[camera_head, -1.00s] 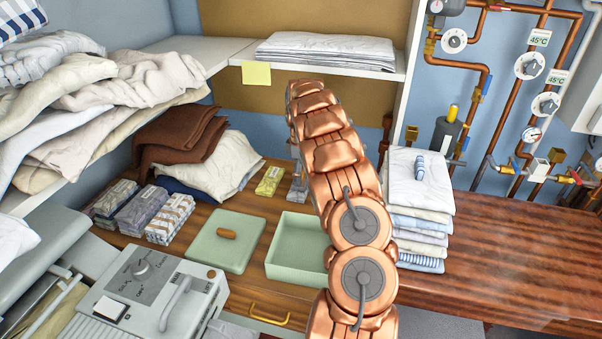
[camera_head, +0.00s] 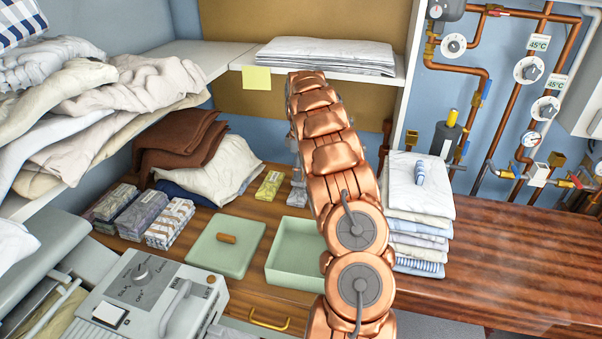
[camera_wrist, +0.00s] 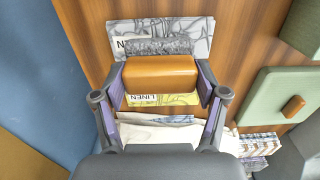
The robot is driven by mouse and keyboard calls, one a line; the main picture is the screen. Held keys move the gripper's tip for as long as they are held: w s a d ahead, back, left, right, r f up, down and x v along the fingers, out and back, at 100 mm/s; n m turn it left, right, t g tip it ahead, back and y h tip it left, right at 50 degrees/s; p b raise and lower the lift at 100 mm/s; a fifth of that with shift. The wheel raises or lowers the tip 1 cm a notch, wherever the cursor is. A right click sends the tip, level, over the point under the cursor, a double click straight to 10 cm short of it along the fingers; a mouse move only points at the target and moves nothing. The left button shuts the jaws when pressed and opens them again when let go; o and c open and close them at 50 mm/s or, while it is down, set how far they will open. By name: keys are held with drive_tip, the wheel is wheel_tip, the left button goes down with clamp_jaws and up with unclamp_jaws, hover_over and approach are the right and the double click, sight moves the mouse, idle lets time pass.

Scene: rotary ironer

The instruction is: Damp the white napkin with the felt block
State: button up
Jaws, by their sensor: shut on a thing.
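In the wrist view, my gripper (camera_wrist: 160,78) is shut on the felt block (camera_wrist: 160,72), its purple-padded fingers at both ends. The block has an orange-brown wooden top, and grey felt shows along its far edge. It is above packets marked LINEN; I cannot tell whether it touches them. In the head view, my copper arm hides the block and most of my gripper. A white folded cloth (camera_head: 403,188), possibly the white napkin, lies on top of the folded stack at right, with a small blue-and-white roll on it.
A green open box (camera_head: 297,274) and its green lid (camera_head: 226,250) with a brown knob lie on the wooden counter. A yellow packet (camera_head: 269,184) and patterned bundles (camera_head: 170,223) stand left of my arm. The ironer (camera_head: 150,295) is front left. The right counter is clear.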

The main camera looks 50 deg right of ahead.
drive_tip(key=shift+r, duration=1.65)
